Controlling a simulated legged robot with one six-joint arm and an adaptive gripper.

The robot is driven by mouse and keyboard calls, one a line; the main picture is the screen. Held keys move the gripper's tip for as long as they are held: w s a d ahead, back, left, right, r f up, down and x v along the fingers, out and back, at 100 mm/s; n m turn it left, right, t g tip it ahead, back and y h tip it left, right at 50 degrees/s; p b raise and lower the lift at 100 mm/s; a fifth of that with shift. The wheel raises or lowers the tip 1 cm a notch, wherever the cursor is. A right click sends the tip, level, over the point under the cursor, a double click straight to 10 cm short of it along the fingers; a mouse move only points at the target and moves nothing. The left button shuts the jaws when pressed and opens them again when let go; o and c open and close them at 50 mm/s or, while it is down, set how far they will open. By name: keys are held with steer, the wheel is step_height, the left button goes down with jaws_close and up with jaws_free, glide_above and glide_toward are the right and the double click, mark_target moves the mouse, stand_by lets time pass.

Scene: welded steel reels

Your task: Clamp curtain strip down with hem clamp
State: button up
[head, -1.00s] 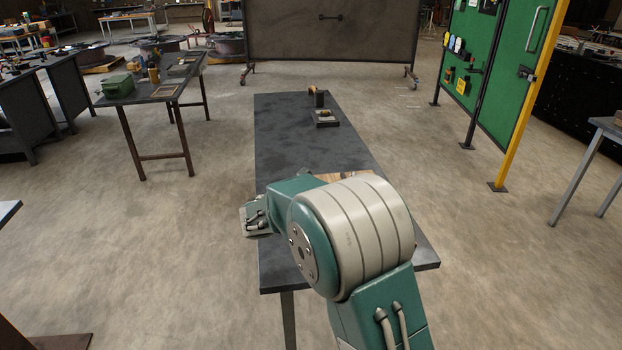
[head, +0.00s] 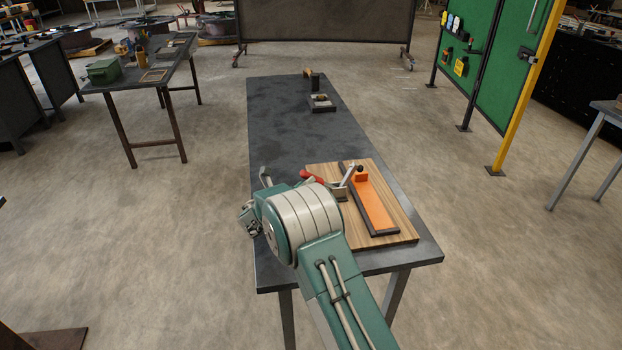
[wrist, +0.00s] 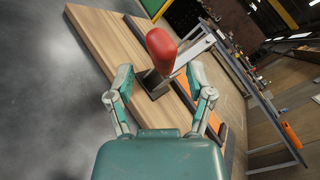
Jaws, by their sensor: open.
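The orange curtain strip (head: 371,205) lies in a dark-edged frame on a wooden board (head: 398,212) at the table's near end. The hem clamp has a red handle (head: 313,177) and a pale metal arm (head: 346,178) rising at a tilt toward the strip's far end. Whether its tip touches the strip I cannot tell. In the wrist view the red handle (wrist: 160,48) stands up ahead of my gripper (wrist: 159,72), between the lines of its two spread fingers. My gripper is open and empty.
The dark table (head: 285,135) is mostly clear beyond the board. A small dark block fixture (head: 320,103) stands near its far end. A second table (head: 150,80) with a green box (head: 103,70) is at the left. Green panels (head: 490,75) stand at the right.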

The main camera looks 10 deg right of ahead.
steer(key=shift+x, duration=1.65)
jaws_close()
